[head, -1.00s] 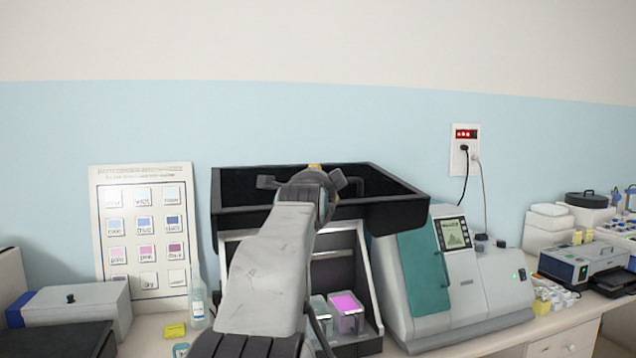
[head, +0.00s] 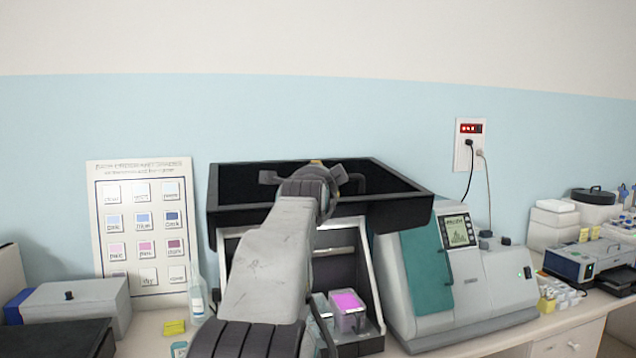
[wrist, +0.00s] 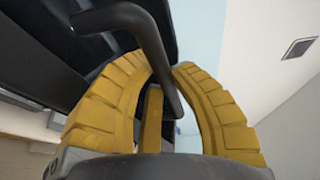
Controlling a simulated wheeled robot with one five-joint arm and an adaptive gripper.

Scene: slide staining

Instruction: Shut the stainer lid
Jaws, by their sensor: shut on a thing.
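The stainer (head: 368,275) stands on the bench with its black lid (head: 395,212) raised above it, like a shallow tray tipped up. Inside the stainer a tub with a pink top (head: 347,302) shows, with a clear tub beside it. In the wrist view my gripper (wrist: 163,72) has its yellow fingers around the black bar handle (wrist: 150,28) of the lid, shut on it. In the head view my own wrist and arm cover most of the fingers and part of the stainer's opening.
A grey machine with a teal door (head: 427,268) stands close on the stainer's right. A bottle (head: 197,300) and a yellow block (head: 174,327) are on its left, before a colour chart (head: 140,225). A grey box (head: 70,305) sits further left.

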